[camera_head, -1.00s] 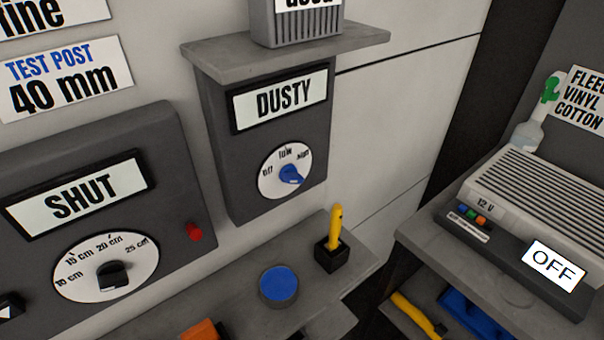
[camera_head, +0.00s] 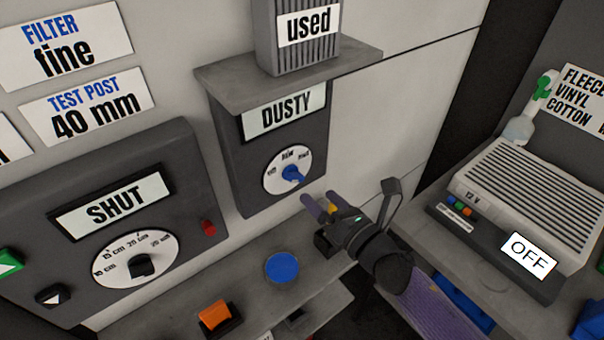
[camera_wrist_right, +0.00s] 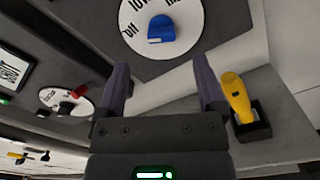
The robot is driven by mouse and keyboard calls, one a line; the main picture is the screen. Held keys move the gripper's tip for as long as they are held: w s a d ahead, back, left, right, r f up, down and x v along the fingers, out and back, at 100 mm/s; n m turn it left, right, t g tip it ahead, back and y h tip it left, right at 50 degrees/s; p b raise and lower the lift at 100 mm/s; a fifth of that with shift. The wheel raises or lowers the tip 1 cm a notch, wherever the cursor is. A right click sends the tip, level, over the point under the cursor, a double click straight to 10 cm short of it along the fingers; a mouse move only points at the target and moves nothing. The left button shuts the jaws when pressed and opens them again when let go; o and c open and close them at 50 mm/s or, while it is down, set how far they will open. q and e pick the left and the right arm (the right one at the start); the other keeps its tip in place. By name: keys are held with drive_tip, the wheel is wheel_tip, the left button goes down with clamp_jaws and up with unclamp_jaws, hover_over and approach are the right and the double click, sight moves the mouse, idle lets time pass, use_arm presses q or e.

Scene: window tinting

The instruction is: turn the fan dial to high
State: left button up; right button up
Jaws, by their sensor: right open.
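The fan dial is a white disc (camera_head: 275,163) marked off, low and a third word too small to read now, with a blue knob (camera_head: 292,174) at its lower right. It sits on a dark box whose display (camera_head: 285,112) reads DUSTY. My right gripper (camera_head: 320,205) is open and empty, just below and right of the dial, not touching it. In the right wrist view the blue knob (camera_wrist_right: 160,28) lies ahead of and between the open fingers (camera_wrist_right: 163,95); the dial is cut off at the top. My left gripper is not in view.
A shelf (camera_head: 225,78) with a grey filter marked used (camera_head: 308,30) juts out above the dial box. A yellow-handled tool (camera_wrist_right: 237,98) stands in a black holder beside my right gripper. A ledge below carries a blue disc (camera_head: 282,268) and an orange switch (camera_head: 214,317).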

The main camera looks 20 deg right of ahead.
sight(300, 178)
drive_tip(key=x, duration=0.6)
drive_tip(key=shift+w+a+f, duration=0.1)
drive_tip(key=shift+w, duration=0.25)
clamp_jaws()
